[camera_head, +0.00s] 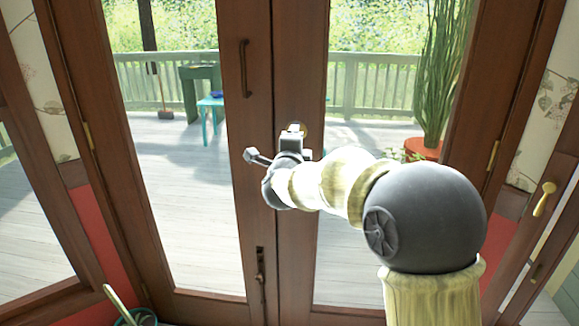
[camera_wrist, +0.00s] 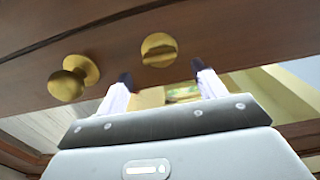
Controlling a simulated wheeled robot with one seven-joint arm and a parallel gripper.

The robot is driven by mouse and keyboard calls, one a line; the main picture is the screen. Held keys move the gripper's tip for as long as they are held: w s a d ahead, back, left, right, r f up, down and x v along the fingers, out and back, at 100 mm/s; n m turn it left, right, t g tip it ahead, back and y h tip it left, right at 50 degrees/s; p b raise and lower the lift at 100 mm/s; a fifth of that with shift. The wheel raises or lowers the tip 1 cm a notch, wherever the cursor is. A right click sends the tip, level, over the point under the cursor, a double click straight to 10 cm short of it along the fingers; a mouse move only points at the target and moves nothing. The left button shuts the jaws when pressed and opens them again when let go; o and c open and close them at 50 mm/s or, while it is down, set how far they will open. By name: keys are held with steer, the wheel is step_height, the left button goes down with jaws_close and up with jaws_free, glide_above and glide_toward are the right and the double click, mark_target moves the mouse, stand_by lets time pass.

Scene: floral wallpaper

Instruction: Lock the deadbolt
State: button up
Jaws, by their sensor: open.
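The brass deadbolt (camera_wrist: 158,49), a round plate with a raised thumb-turn bar across it, is on the brown wooden door (camera_wrist: 225,30) in the wrist view. My gripper (camera_wrist: 161,72) is open, its two dark-tipped fingers apart and pointing at the door just below the deadbolt in the picture. Nothing shows between the fingers, and I cannot tell whether they touch the door. A round brass knob (camera_wrist: 68,84) sits left of the deadbolt. In the head view my gripper (camera_head: 293,130) is at the meeting stiles of the glazed double door (camera_head: 258,150) and largely hides the lock hardware.
A dark pull handle (camera_head: 243,68) is on the left door leaf, and a dark bolt (camera_head: 260,265) is low on it. A gold handle (camera_head: 545,198) is at far right. A teal-rimmed container (camera_head: 130,318) stands at lower left. A deck shows through the glass.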

steer(key=s, duration=1.2)
steer(key=shift+s+a, duration=0.2)
steer(key=shift+f, duration=0.1)
steer(key=s+d+f+n+g+y, duration=0.1)
steer(key=s+d+f+n+g, duration=0.25)
steer(key=d+f+n, duration=0.35)
steer(key=s+d+f+n+g+y, duration=0.1)
steer(key=s+d+f+n+g, duration=0.25)
steer(key=f, duration=0.55)
steer(key=s+d+f+n+g+h, duration=0.1)
steer(key=s+d+f+n+g, duration=0.8)
steer(key=s, duration=0.4)
step_height(320, 180, up, 27)
steer(key=d+p, duration=0.1)
steer(key=p, duration=2.7)
steer(key=shift+s+d+r+m+t+p, duration=0.2)
steer(key=shift+m+t+p, duration=0.1)
steer(key=shift+m, duration=0.15)
